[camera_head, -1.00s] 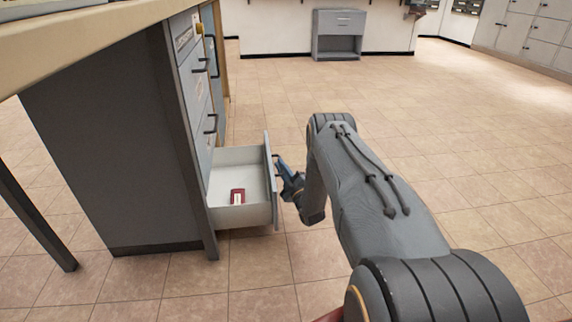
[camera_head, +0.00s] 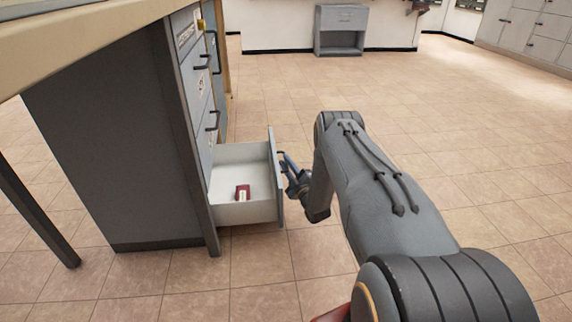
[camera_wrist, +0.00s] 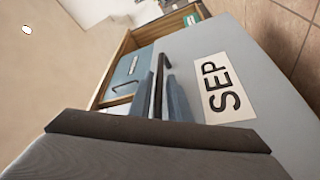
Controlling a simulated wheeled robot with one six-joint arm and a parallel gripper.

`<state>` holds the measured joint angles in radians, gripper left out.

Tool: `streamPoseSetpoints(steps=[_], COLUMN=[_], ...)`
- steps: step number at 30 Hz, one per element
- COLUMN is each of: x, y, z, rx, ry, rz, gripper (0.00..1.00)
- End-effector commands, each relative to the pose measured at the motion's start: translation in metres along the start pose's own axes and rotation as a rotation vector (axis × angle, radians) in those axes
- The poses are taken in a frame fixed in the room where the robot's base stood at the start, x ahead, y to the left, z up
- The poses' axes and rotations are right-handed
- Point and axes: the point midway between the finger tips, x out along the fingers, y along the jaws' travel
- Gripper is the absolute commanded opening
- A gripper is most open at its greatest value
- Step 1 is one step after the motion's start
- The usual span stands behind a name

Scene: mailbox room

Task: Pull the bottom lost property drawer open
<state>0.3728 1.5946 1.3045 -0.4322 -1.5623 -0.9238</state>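The bottom drawer (camera_head: 248,212) of the grey cabinet (camera_head: 110,150) stands well out from the cabinet, its inside showing. A small dark red item with a pale label (camera_head: 242,193) lies in it. My gripper (camera_head: 287,165) is at the outer face of the drawer front. In the wrist view, its two bluish fingers (camera_wrist: 161,97) lie on either side of the dark bar handle (camera_wrist: 158,82) and appear closed on it. The drawer front (camera_wrist: 225,55) there carries a white label (camera_wrist: 222,88) reading "SEP". The fingertip contact is small and partly hidden in the head view.
Other drawers with dark handles (camera_head: 212,121) are shut above it. A counter top (camera_head: 70,35) overhangs the cabinet. The tiled floor (camera_head: 440,140) to the right is clear. A small grey cabinet (camera_head: 340,30) stands at the far wall, lockers (camera_head: 530,35) at the far right.

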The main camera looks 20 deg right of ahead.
Motion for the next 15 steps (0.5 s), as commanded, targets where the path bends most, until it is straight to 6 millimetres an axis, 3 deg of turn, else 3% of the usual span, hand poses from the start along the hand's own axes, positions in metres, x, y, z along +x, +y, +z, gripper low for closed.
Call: streamPoseSetpoints(steps=[15], x=[-0.07], y=[0.001], z=[-0.001], rx=[0.002], ry=[-0.001], rz=[-0.001], gripper=[0.17])
